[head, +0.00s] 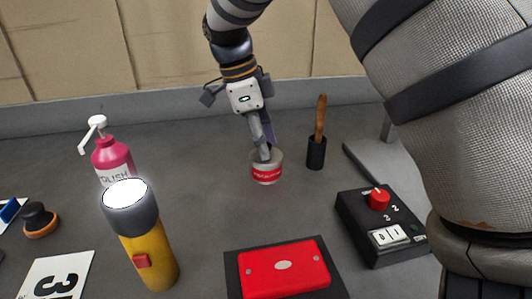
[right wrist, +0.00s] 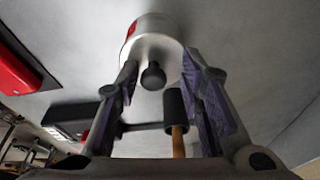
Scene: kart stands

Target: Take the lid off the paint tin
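The paint tin (head: 267,174) is a small, pale tin with a red label band, upright on the grey surface in the middle of the head view. In the right wrist view the tin (right wrist: 132,30) shows from above, with a pale lid (right wrist: 165,48) and a dark round knob (right wrist: 153,76) on it. My right gripper (head: 264,154) points down at the tin's top. Its two fingers are apart, with the knob showing between them and clear gaps on both sides. In the head view the fingers hide part of the lid. My left gripper is not in view.
A wooden-handled tool in a black holder (head: 316,152) stands close right of the tin. A switch box (head: 366,238) with a red knob is at right. A red case (head: 284,270), yellow torch (head: 147,255) and pink polish bottle (head: 112,158) stand in front and left.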

